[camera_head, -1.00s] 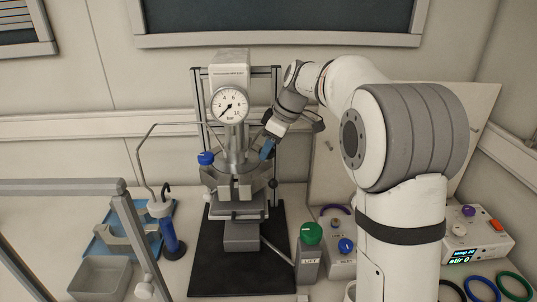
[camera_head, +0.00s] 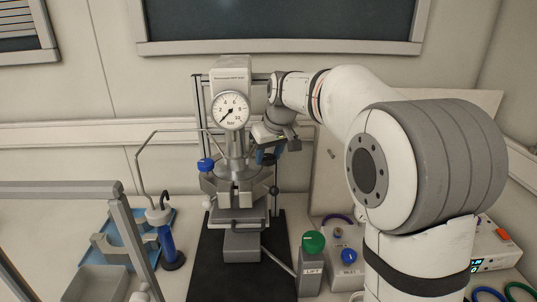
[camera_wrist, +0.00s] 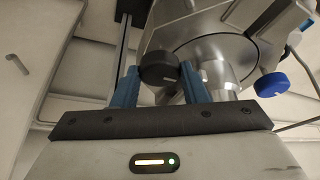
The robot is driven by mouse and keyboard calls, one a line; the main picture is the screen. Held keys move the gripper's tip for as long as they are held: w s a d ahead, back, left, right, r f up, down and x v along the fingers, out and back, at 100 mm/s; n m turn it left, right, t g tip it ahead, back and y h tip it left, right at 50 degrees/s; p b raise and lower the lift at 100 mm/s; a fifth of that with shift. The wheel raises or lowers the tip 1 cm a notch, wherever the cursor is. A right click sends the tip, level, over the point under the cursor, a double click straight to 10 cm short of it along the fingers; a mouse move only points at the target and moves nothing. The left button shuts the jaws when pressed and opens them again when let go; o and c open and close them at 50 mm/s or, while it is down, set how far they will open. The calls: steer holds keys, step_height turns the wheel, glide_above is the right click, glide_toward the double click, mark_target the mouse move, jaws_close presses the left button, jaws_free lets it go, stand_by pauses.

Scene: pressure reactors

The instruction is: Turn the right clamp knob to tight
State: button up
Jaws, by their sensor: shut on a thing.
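The pressure reactor (camera_head: 236,172) stands upright with a round gauge (camera_head: 230,110) on its front. My gripper (camera_head: 268,155) is at the right side of its head. In the wrist view, the blue fingers of my gripper (camera_wrist: 158,82) are shut on a black clamp knob (camera_wrist: 158,68), which sits between them beside the metal vessel. The held knob is hidden by my gripper in the head view. A small dark knob (camera_head: 274,190) shows lower at the right of the clamp ring. A blue knob (camera_head: 205,165) is on the reactor's left; I cannot read any tight mark.
A green-capped bottle (camera_head: 312,265) and a control box (camera_head: 346,262) stand right of the reactor's black base (camera_head: 215,270). A blue tray (camera_head: 108,232) and a grey bin (camera_head: 98,284) are at left. The stand's upright posts are close to my gripper.

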stand_by(0.3)
steer(key=o, duration=1)
steer(key=shift+c, duration=0.2)
steer(key=v, duration=0.7)
steer(key=shift+r+b, duration=0.3)
steer(key=shift+r, duration=0.1)
steer(key=shift+s, duration=0.1)
steer(key=shift+c, duration=0.2)
